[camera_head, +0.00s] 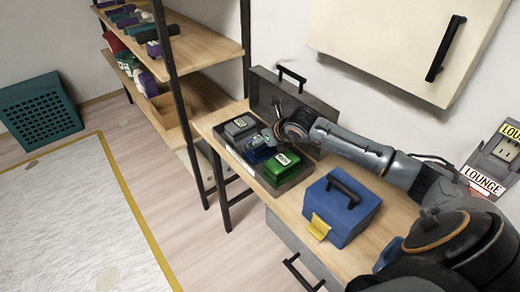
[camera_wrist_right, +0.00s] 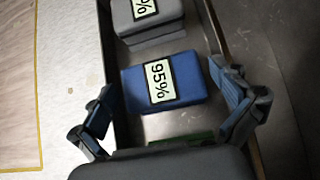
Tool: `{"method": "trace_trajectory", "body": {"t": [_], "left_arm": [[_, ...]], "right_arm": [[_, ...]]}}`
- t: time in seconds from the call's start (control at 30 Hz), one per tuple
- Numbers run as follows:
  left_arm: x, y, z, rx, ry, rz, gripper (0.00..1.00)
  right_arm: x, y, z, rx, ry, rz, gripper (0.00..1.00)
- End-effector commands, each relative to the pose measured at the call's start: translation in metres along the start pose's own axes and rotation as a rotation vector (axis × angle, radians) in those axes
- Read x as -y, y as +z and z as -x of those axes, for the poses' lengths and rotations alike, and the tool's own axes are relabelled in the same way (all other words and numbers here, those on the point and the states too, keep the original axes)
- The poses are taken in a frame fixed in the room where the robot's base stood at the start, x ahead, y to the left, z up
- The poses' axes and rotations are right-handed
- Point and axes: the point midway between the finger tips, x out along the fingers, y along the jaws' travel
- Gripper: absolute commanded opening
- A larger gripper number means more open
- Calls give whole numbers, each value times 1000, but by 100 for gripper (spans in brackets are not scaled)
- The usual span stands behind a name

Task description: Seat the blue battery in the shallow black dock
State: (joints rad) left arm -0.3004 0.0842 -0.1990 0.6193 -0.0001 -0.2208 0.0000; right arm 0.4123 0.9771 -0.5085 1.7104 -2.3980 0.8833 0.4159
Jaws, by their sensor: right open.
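The blue battery (camera_head: 259,154) lies in an open dark grey case (camera_head: 297,180) on the wooden bench, between a grey and a green battery. In the right wrist view the blue battery (camera_wrist_right: 191,78) has a white label reading 95%. My right gripper (camera_head: 276,135) is over the case and partly covers the blue battery in the head view. In the wrist view its two fingers (camera_wrist_right: 162,82) are spread on either side of the blue battery, with gaps visible. I cannot make out a shallow black dock. My left gripper is not in view.
The grey battery (camera_wrist_right: 147,24) and green battery (camera_head: 282,167) flank the blue one closely. The case lid (camera_head: 272,92) stands raised behind. A blue toolbox (camera_head: 339,208) stands on the bench to the right. Shelves (camera_head: 190,48) are at the left, and a cabinet (camera_head: 400,35) hangs above.

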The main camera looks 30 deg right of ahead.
Motion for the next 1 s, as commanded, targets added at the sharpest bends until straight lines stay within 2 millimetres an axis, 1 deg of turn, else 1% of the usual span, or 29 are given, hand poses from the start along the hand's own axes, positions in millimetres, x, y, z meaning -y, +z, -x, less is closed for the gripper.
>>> {"method": "trace_trajectory", "body": {"t": [0.03, 0.1, 0.2, 0.3, 0.4, 0.57, 0.6, 0.67, 0.7, 0.77, 0.8, 0.9, 1.0], "left_arm": [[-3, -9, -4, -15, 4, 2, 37], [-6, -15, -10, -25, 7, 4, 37], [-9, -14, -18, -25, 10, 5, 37], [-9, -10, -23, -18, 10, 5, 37], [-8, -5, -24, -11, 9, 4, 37], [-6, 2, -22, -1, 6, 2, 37], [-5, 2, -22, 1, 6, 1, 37], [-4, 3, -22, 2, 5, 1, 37], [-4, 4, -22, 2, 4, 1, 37], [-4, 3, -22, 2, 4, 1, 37], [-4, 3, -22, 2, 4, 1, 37], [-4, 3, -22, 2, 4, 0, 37], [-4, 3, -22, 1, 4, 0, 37]], "right_arm": [[0, -2, -8, 0, 0, -2, 100], [-1, -4, -20, 0, 2, -2, 100], [-2, -5, -36, 0, 2, -2, 100], [-1, -4, -46, 0, 1, -1, 100], [-1, -3, -49, 0, 1, -1, 100], [-1, -3, -48, -1, 1, 0, 100], [-1, -3, -48, -1, 1, 0, 98], [-1, -3, -48, -1, 1, 0, 86], [-1, -3, -48, -1, 1, 0, 78], [-1, -3, -48, -1, 1, 0, 65], [-1, -3, -48, -1, 1, 0, 57], [-1, -2, -47, 2, 1, 0, 40], [-1, -2, -47, 2, 1, 0, 40]]}}
